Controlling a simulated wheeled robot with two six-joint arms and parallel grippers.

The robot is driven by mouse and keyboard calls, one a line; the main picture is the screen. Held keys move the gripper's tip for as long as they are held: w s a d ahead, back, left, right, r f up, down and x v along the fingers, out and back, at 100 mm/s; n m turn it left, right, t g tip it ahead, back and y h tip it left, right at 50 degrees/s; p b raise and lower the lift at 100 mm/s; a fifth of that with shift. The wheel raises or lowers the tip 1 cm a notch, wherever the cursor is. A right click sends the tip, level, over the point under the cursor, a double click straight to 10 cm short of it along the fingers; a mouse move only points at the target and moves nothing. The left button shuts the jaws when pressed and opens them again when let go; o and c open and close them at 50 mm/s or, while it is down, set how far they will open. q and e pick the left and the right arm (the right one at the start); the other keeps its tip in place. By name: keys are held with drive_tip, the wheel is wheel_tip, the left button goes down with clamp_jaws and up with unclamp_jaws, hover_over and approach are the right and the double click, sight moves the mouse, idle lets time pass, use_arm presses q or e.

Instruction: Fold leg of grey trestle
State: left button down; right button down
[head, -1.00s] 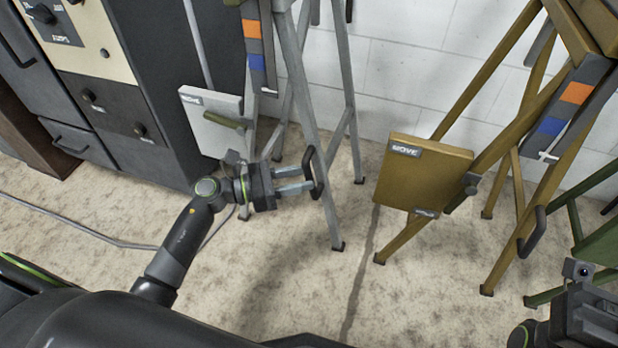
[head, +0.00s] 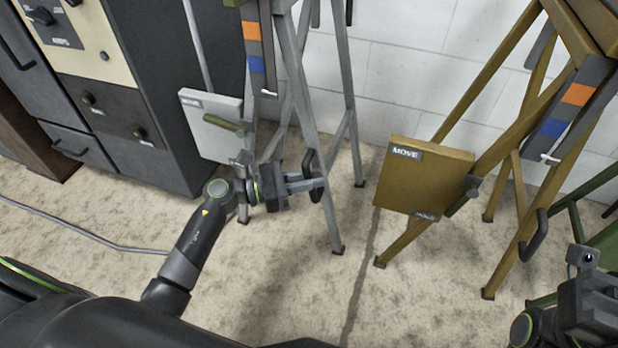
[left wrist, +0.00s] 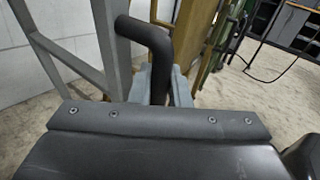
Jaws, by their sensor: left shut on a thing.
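The grey trestle (head: 296,75) stands upright with its legs spread, beside the dark cabinet. A black handle (head: 309,166) is fixed to its near front leg. My left gripper (head: 312,184) is shut on this handle. The left wrist view shows the dark curved handle (left wrist: 150,45) between the fingers (left wrist: 163,84), next to the grey leg. A grey panel (head: 212,124) with a small lever (head: 229,122) hangs on the trestle's left side. My right gripper (head: 590,285) is at the lower right edge, partly cut off; its fingertips are not clear.
A tan trestle (head: 450,130) with a panel marked MOVE (head: 420,178) stands to the right. A green trestle (head: 605,235) is at the far right edge. A dark cabinet (head: 160,80) stands at the left. A cable (head: 70,222) lies on the floor. Bare floor lies in front of the trestles.

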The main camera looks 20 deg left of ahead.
use_arm(q)
drive_tip(key=a+m+g+y, duration=0.1)
drive_tip(key=a+y, duration=0.3)
drive_tip(key=a, duration=1)
drive_tip(key=shift+w+a+m, duration=0.35)
drive_tip(key=shift+m, duration=0.35)
drive_tip(key=shift+r, duration=0.1)
drive_tip(key=c, duration=1.7)
unclamp_jaws()
drive_tip(key=shift+a, duration=0.1)
drive_tip(key=o, duration=0.3)
drive_tip(key=shift+s+a, duration=0.1)
drive_tip(key=shift+a, duration=0.05)
